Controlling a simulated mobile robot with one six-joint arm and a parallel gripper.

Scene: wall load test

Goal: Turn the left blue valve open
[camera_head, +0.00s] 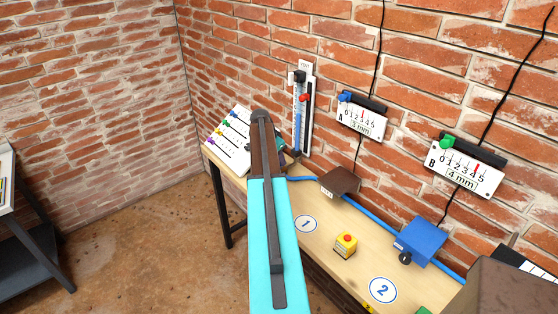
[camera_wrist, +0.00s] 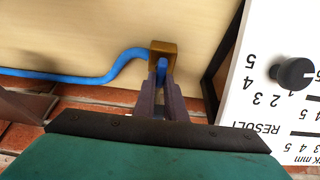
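In the wrist view, a blue valve handle (camera_wrist: 162,68) stands on a brass-coloured valve body (camera_wrist: 163,47) at the end of a blue hose (camera_wrist: 118,68). My gripper (camera_wrist: 164,80) is at the handle, with one dark finger on each side of it and little gap visible. Whether the fingers press on the handle cannot be made out. In the head view, my arm hides the valve and most of my gripper; the blue hose (camera_head: 375,212) runs rightward along the bench from behind the arm.
The wooden bench (camera_head: 325,238) stands against a brick wall. A white slider panel (camera_head: 229,136) is left of my arm. A white scale board (camera_wrist: 270,105) stands close to my gripper.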

